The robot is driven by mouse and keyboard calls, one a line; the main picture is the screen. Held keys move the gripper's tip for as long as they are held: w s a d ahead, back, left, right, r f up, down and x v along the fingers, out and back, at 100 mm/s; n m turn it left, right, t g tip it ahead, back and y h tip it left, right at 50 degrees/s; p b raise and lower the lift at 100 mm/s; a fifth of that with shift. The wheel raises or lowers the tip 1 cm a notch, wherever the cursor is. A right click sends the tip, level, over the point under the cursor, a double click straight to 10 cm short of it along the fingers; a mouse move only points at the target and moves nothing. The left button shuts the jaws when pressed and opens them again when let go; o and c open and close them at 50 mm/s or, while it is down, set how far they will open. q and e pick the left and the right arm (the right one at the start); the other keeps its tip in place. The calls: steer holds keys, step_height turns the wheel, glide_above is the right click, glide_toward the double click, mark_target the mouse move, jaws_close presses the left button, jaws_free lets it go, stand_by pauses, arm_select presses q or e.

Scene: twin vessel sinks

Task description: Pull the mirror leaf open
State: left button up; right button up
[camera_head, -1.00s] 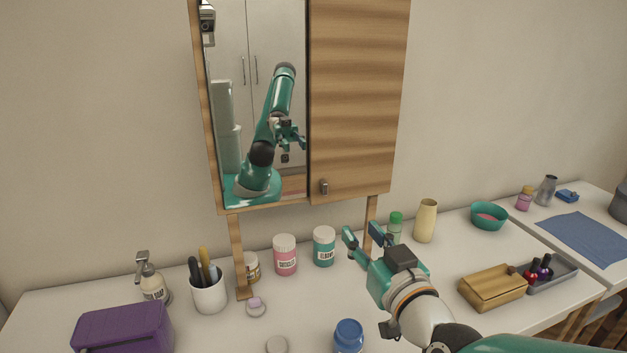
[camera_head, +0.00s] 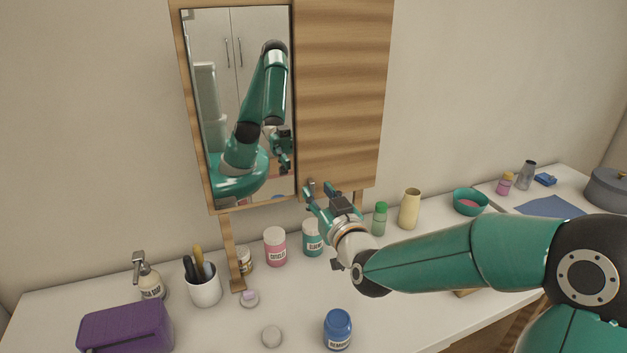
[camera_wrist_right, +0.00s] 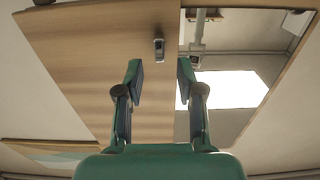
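The wall cabinet has a mirror panel (camera_head: 240,80) on the left and a plain wooden panel (camera_head: 340,90) on the right. Both look closed. A small metal knob (camera_wrist_right: 159,48) sits low on the wooden panel, near its edge beside the mirror. My right gripper (camera_head: 319,192) is raised just below and in front of the knob and partly covers that area in the head view. In the right wrist view its fingers (camera_wrist_right: 160,78) are open, with the knob visible ahead between them, not gripped. My left gripper is not in view.
Below the cabinet, the counter holds a pink jar (camera_head: 275,246), a teal-labelled jar (camera_head: 313,238), a cream vase (camera_head: 409,209), a green-capped bottle (camera_head: 380,219), a brush cup (camera_head: 204,287), a blue jar (camera_head: 338,330) and a purple box (camera_head: 125,328). Wooden posts stand under the cabinet.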

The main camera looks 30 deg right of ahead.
mark_target(313, 185)
steer(key=shift+p+x, duration=0.35)
steer(key=shift+x, duration=1.45)
jaws_close()
